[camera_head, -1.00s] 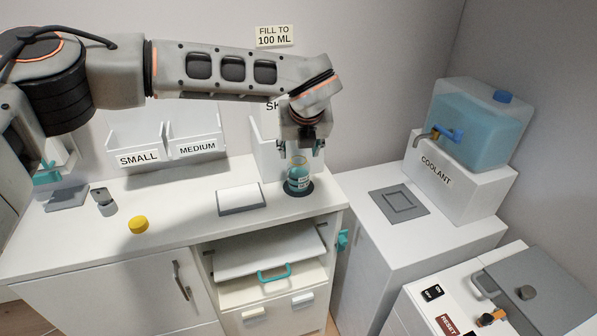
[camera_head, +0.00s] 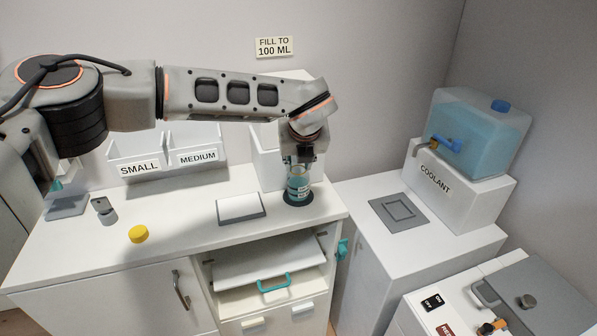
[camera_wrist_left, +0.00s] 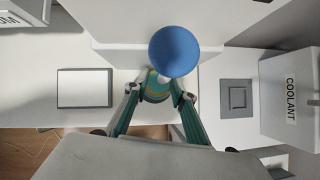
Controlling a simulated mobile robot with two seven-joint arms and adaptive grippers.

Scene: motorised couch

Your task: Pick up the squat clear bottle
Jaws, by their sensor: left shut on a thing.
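The squat clear bottle (camera_head: 298,186), with teal on its body, stands upright on a dark round pad (camera_head: 299,201) near the counter's right end. My left gripper (camera_head: 299,171) reaches down over it from above and hides its top. In the left wrist view, the gripper's two fingers (camera_wrist_left: 155,92) close in on both sides of the bottle (camera_wrist_left: 155,87) and are shut on it. The bottle still appears to rest on the pad. My right gripper is not in view.
A white flat block (camera_head: 240,207) lies left of the bottle, and a yellow cap (camera_head: 138,234) further left. The SMALL and MEDIUM bins (camera_head: 165,165) stand behind. A coolant tank (camera_head: 478,132) is at right. A round blue thing (camera_wrist_left: 174,52) shows beyond the fingers; I cannot tell what it is.

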